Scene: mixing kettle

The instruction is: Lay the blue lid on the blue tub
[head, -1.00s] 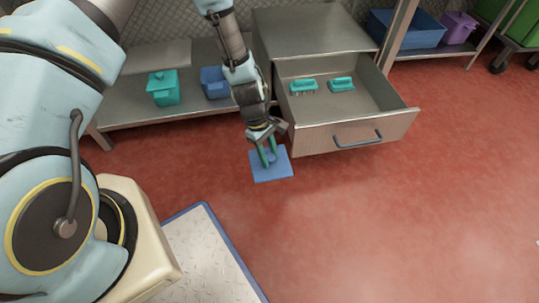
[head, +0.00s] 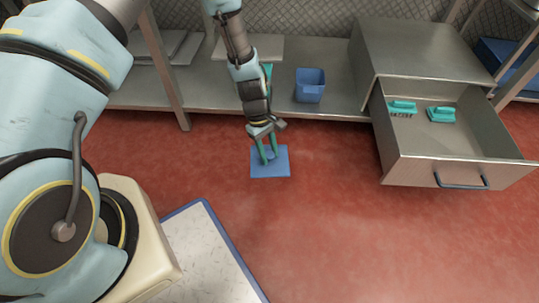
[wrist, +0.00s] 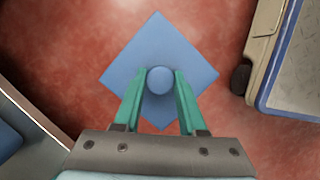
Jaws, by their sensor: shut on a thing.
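The blue lid (head: 283,164) is a flat square plate with a round knob. My gripper (head: 269,158) is shut on that knob and holds the lid out over the red floor, in front of the low shelf. In the wrist view the green fingers of my gripper (wrist: 158,100) stand on either side of the knob, with the lid (wrist: 158,48) level below. The blue tub (head: 310,86) stands upright and open-topped on the low shelf, behind and to the right of the lid. The teal tub beside it is mostly hidden behind my arm.
An open steel drawer (head: 452,150) with two teal brushes (head: 441,115) juts out at the right. The low steel shelf (head: 215,92) has an upright post (head: 164,65) at the left. Red floor is clear in front. A blue-edged platform (head: 190,255) lies at lower left.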

